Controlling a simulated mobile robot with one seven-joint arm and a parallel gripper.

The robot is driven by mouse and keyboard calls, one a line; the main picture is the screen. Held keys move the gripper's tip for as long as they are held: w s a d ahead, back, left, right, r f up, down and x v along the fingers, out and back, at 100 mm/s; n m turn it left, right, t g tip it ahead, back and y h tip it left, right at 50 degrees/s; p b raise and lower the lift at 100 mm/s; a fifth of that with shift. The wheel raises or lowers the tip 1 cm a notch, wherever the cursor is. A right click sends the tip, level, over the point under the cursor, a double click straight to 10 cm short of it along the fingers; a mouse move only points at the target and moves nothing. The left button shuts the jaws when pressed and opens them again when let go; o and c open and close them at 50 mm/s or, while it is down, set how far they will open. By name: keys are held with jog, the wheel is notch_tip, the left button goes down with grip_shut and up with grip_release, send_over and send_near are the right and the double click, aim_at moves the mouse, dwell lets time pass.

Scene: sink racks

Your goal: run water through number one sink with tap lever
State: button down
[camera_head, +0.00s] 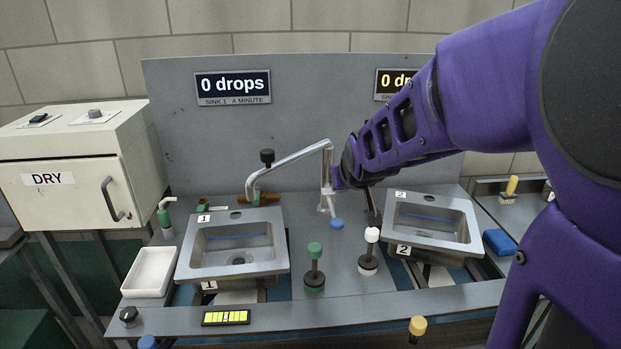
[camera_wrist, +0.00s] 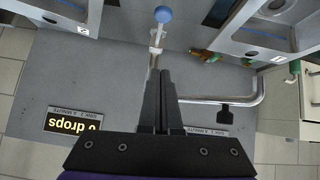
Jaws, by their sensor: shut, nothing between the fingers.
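The number one sink (camera_head: 185,262) is a grey steel basin at the left of the bench, tagged 1. A black knob (camera_head: 267,157) stands on the pipe. A blue ball (camera_head: 337,224) shows near the pipe's end; in the wrist view the blue ball (camera_wrist: 163,14) tips a thin pale rod. My gripper (camera_head: 374,219) is shut and empty, right of the pipe's end. Its fingers (camera_wrist: 162,74) hide part of the rod and pipe.
The number two sink (camera_head: 462,237) is at the right. Green (camera_head: 314,250) and white (camera_head: 371,235) knobbed posts stand between the sinks. A white tray (camera_head: 149,292) is left of sink one. The sink one display (camera_head: 233,86) reads 0 drops.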

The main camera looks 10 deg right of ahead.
jog(key=shift+s+d+f+m+g, duration=0.2)
jog(key=shift+f+m, duration=0.1)
jog(key=shift+f, duration=0.1)
jog(key=shift+s+d+f+m+g, duration=0.1)
jog(key=shift+s+f+m, duration=0.1)
jog(key=shift+f+m, duration=0.15)
jog(key=b, duration=1)
send_near(336, 220)
jog(key=shift+x, duration=3)
